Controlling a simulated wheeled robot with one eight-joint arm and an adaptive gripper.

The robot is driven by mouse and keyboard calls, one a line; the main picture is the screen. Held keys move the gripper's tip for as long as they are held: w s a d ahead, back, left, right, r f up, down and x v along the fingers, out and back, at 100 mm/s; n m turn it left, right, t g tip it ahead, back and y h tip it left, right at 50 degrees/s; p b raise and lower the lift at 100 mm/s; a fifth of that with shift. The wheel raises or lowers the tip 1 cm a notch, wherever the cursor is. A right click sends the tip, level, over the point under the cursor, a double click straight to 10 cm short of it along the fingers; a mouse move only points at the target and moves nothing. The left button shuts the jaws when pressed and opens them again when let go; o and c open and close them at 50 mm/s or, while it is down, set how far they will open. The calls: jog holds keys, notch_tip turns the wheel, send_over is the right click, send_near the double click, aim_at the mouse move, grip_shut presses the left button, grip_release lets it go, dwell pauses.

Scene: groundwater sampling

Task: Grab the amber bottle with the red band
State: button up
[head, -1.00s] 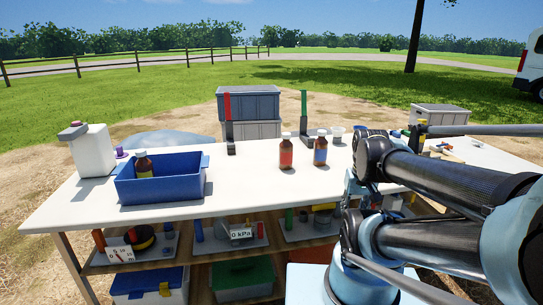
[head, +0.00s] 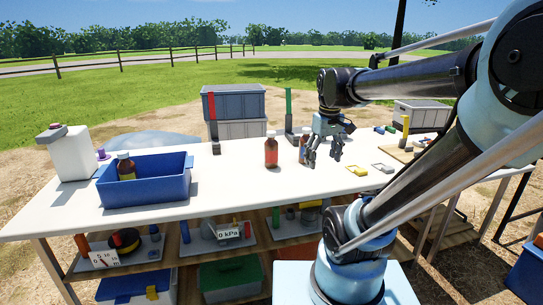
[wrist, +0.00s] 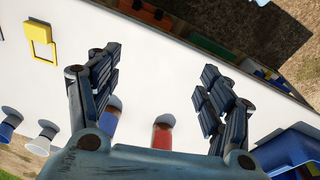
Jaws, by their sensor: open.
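The amber bottle with the red band (head: 271,154) stands upright on the white table. It also shows in the wrist view (wrist: 162,138), at the bottom middle between the finger bases. A second amber bottle with a blue band (head: 303,149) stands just right of it, partly hidden by my gripper in the head view. My gripper (head: 323,157) is open and empty, pointing down over the table to the right of both bottles. In the wrist view my gripper's fingers (wrist: 160,78) are spread wide, with bare white table between their tips.
A blue bin (head: 146,190) holding another amber bottle (head: 126,167) stands at left, near a white jug (head: 65,155). Upright tools with red (head: 212,122) and green (head: 288,103) handles stand behind. A yellow item (head: 357,170) lies at right. The table front is clear.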

jog(key=w+a+r+n, duration=0.5)
jog(key=w+a+r, duration=0.25)
jog(key=w, duration=0.35)
notch_tip(320, 180, up, 5)
jog(key=n+g, duration=0.1)
jog(key=n, duration=0.4)
send_over(271, 144)
jog(key=w, duration=0.2)
jog(key=f, duration=1.7)
jog(key=shift+w+f, duration=0.1)
jog(key=shift+w, duration=0.2)
jog(key=c, duration=1.5)
